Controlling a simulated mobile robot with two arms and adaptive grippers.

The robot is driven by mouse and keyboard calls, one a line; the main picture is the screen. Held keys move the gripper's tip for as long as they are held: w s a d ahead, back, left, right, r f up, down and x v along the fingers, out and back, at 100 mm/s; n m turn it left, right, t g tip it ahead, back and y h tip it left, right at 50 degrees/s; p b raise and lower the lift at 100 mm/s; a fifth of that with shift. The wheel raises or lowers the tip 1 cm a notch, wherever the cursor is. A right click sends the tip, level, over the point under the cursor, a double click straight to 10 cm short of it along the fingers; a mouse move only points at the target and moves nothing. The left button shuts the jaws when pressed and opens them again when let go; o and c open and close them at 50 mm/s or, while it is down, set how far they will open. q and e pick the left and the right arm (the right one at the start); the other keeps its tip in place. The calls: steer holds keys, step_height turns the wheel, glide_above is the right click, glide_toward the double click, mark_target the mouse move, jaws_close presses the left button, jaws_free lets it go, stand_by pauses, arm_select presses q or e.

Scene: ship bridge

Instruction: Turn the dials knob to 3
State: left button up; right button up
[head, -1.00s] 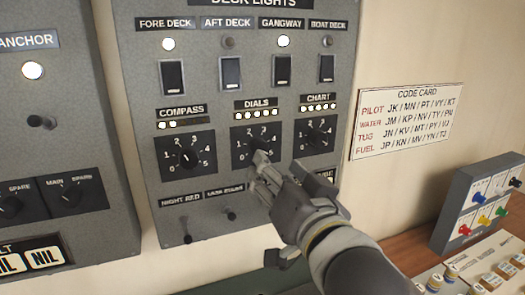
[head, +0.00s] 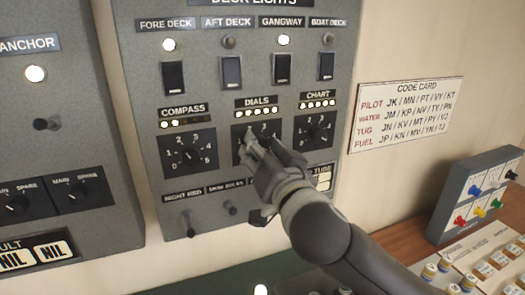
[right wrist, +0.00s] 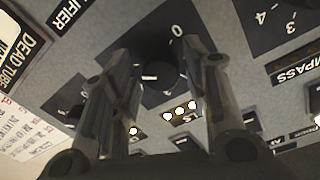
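The DIALS knob's black plate (head: 238,133) is on the grey wall panel, under the DIALS label and a row of several lit lamps (head: 258,113). My right gripper (head: 250,146) is at this dial in the head view and covers the knob and most of its scale. In the right wrist view, the dark knob (right wrist: 158,72) is between the two spread fingers of my right gripper (right wrist: 160,55). Whether they touch it is not clear. A 0 shows beside the knob, but its pointer is hidden. My left gripper is out of view.
The COMPASS knob (head: 190,154) is left of this dial and the CHART knob (head: 315,131) is close on its right. Switches (head: 231,70) are above and small toggles (head: 188,224) below. A code card (head: 407,112) and a peg box (head: 478,200) are to the right.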

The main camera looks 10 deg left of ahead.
steer(key=c, duration=0.6)
steer(key=shift+c, duration=0.2)
steer(key=shift+n, duration=0.4)
steer(key=n+p, duration=0.1)
steer(key=n, duration=0.5)
steer(key=n+p, duration=0.2)
steer(key=n, duration=0.5)
steer(key=n+y+p, duration=0.1)
steer(key=n, duration=0.5)
steer(key=shift+w+d+n, duration=0.15)
steer(key=shift+d+n, duration=0.1)
steer(key=shift+n, duration=0.05)
steer(key=o, duration=1)
